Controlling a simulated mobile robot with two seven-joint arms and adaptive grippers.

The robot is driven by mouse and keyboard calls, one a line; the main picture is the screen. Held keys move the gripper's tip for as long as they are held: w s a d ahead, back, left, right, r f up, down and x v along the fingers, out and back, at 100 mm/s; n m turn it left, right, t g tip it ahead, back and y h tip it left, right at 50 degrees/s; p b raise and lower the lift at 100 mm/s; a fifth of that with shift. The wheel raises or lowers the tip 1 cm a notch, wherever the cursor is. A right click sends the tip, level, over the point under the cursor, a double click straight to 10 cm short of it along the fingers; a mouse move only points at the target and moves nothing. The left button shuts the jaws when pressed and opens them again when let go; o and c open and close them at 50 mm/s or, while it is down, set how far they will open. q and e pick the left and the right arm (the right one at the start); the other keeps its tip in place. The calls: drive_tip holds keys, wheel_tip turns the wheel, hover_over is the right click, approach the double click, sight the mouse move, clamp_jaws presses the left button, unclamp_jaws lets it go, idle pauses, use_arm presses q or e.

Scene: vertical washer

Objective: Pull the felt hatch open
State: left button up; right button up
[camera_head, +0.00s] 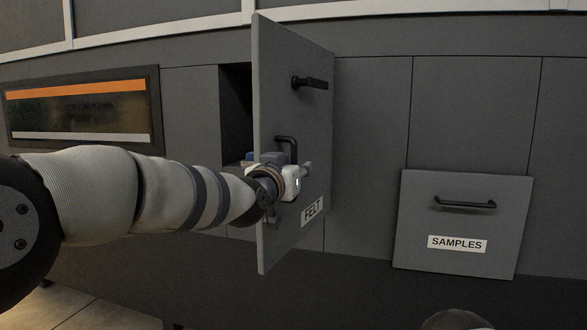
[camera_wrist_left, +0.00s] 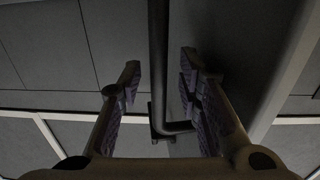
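The felt hatch (camera_head: 290,110) is a tall grey panel with a FELT label low on its face. It stands swung out from the cabinet, with a dark opening showing to its left. A black bar handle (camera_head: 287,143) is on its face, also seen in the left wrist view (camera_wrist_left: 158,50). My left gripper (camera_head: 290,178) is at the handle, in front of the panel. In the left wrist view the gripper's fingers (camera_wrist_left: 160,78) are apart, one on each side of the bar, with gaps visible. My right gripper is not in view.
A black latch-like handle (camera_head: 310,82) sits higher on the hatch. A SAMPLES flap (camera_head: 420,215) with its own handle is tilted out at right. A window with an orange stripe (camera_head: 80,90) is at left. Floor shows at lower left.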

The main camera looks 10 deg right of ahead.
use_arm(q)
drive_tip(key=v, duration=1.2)
